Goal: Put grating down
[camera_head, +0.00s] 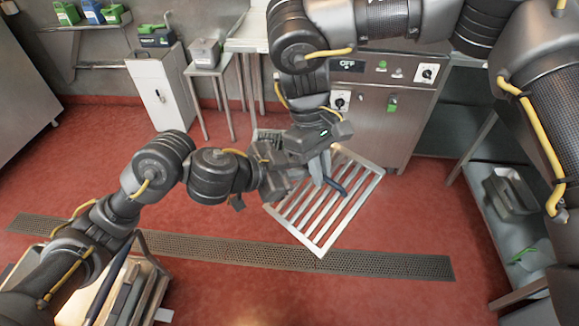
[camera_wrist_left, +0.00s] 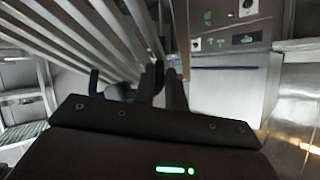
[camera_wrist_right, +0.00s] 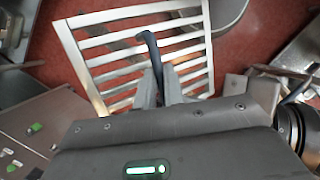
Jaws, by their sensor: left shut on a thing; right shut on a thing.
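The grating (camera_head: 337,220), a pale metal frame with parallel bars, hangs tilted in front of the kettle unit in the head view. A dark curved handle (camera_wrist_right: 152,50) stands out from it. My right gripper (camera_wrist_right: 168,85) is shut on this handle, with the bars behind. In the head view it reaches down from above (camera_head: 320,168). My left gripper (camera_head: 298,176) reaches in from the left and is shut at the grating; its exact grip is hidden. In the left wrist view, the bars (camera_wrist_left: 95,30) rise beside its dark fingers (camera_wrist_left: 165,85).
The control panel (camera_head: 385,72) and steel cabinet stand behind the grating. A white bin (camera_head: 160,92) and small table (camera_head: 207,70) are at back left. A shelf (camera_head: 530,225) with a metal pan is at right. The red floor has a long drain strip (camera_head: 215,248) and open room.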

